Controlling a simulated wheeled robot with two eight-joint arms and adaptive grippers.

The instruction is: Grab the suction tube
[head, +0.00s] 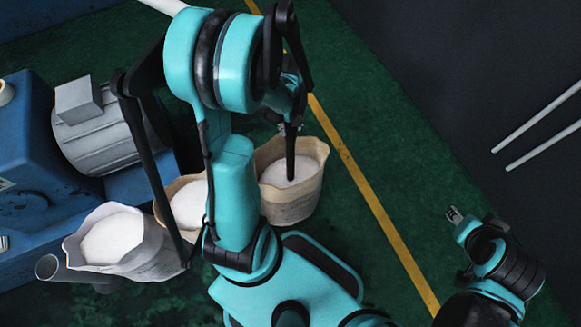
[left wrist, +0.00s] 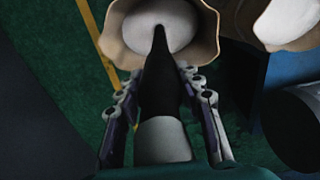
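A black tapered tube with a light grey collar, which looks like the suction tube, stands upright with its narrow end in the white contents of the right-hand sack (head: 288,208). It shows in the head view (head: 291,155) and in the left wrist view (left wrist: 163,100). My left gripper (left wrist: 163,78) has one finger on each side of the tube. Narrow gaps show beside it, so the fingers look open around it. In the head view my left arm mostly hides that gripper. My right gripper (head: 455,215) is low at the right, away from the sacks; its opening is too small to judge.
Two more sacks of white material stand to the left, one at the middle (head: 188,203) and one at the left (head: 112,240). A grey pipe (head: 60,270) lies beside the left one. A blue machine (head: 30,150) with a grey motor (head: 95,130) fills the left.

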